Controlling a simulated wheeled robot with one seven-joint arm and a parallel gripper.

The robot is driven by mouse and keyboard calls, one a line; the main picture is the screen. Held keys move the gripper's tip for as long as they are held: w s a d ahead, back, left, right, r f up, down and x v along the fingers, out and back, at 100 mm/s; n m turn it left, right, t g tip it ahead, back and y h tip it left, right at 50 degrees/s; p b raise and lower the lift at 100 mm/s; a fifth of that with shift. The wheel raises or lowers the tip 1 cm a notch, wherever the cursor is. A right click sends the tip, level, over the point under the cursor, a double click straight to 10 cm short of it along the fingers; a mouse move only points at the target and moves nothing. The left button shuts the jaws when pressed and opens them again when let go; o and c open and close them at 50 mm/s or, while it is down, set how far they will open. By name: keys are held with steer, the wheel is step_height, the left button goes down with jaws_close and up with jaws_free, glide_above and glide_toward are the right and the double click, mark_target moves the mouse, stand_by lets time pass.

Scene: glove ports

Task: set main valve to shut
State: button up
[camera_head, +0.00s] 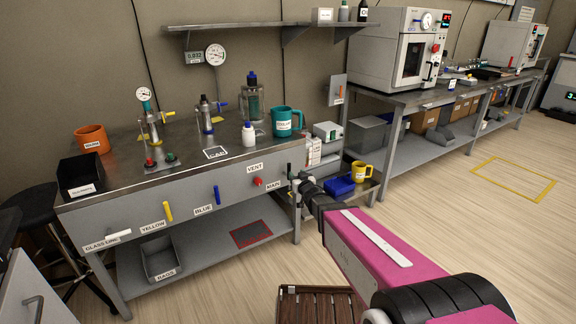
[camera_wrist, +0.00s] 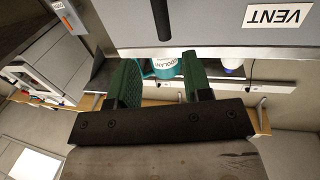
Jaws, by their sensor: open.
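The grey bench front (camera_head: 190,200) carries a row of handles with labels. The MAIN label (camera_head: 273,195) is near its right end. A dark upright lever, which looks like the main valve handle, shows in the wrist view (camera_wrist: 161,16) against the panel. The VENT label (camera_wrist: 275,17) appears upside down to its right there. My gripper (camera_wrist: 160,72) is open, with two green fingers apart. The lever's tip lies in line with the gap between them, just beyond the fingertips; contact cannot be told. In the head view my gripper is small and partly hidden at the bench's right end.
A red knob (camera_head: 258,182), blue handle (camera_head: 217,195), yellow handle (camera_head: 168,211) and white handle (camera_head: 118,234) line the panel. A teal mug (camera_head: 284,121) stands above on the bench. A yellow mug (camera_head: 359,171) and blue bin (camera_head: 339,187) are at right.

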mark_target(290, 167)
steer(key=x, duration=1.1)
steer(key=shift+s+a+r, duration=0.1)
steer(key=shift+a+r, duration=0.05)
steer(key=shift+a, duration=0.1)
jaws_close()
